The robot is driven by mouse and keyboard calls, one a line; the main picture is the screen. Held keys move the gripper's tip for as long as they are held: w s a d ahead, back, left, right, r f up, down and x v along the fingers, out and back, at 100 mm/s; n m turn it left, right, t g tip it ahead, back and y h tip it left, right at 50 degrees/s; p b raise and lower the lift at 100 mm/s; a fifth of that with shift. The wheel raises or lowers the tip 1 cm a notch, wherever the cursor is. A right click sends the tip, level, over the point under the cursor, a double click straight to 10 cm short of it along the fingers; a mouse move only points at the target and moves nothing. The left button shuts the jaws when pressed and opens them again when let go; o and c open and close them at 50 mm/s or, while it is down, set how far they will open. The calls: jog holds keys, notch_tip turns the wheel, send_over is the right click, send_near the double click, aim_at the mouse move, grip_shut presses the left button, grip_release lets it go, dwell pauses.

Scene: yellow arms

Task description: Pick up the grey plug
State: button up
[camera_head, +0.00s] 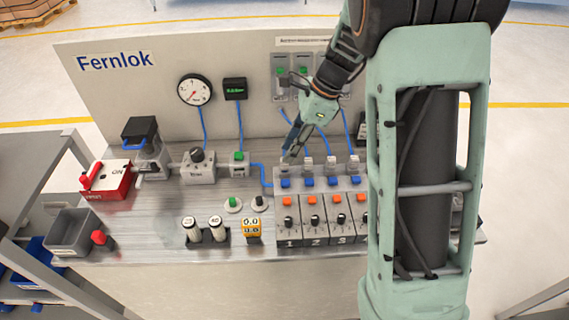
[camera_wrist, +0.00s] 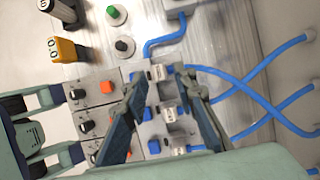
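My gripper (camera_head: 291,154) is above the row of valve blocks (camera_head: 310,238) on the bench. In the wrist view its blue-padded fingers (camera_wrist: 163,82) are apart, with nothing visibly held. Small pale grey fittings with blue parts (camera_wrist: 157,73) show between and below the fingertips; I cannot tell whether the fingers touch them. A dark grey plug-like knob (camera_head: 258,203) stands on a pale round disc next to a green one (camera_head: 232,203). The dark one also shows in the wrist view (camera_wrist: 123,46), outside the fingers. I cannot tell for sure which piece is the task's grey plug.
Blue hoses (camera_wrist: 240,85) run close to the fingers. A yellow display block (camera_head: 252,229) and white cylinders (camera_head: 217,229) stand at the front. A red switch box (camera_head: 106,181) and grey bin (camera_head: 72,231) are at left. The back panel (camera_head: 140,90) rises behind.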

jog(key=x, duration=0.5)
jog(key=shift+s+d, duration=0.1)
jog(key=shift+d, duration=0.1)
grip_shut()
jog(key=shift+r, duration=0.15)
jog(key=shift+r, duration=0.3)
notch_tip(320, 180, up, 2)
jog(key=shift+r, duration=0.1)
jog(key=s+d+r, duration=0.5)
jog(key=s+r, duration=0.5)
jog(key=s, duration=0.3)
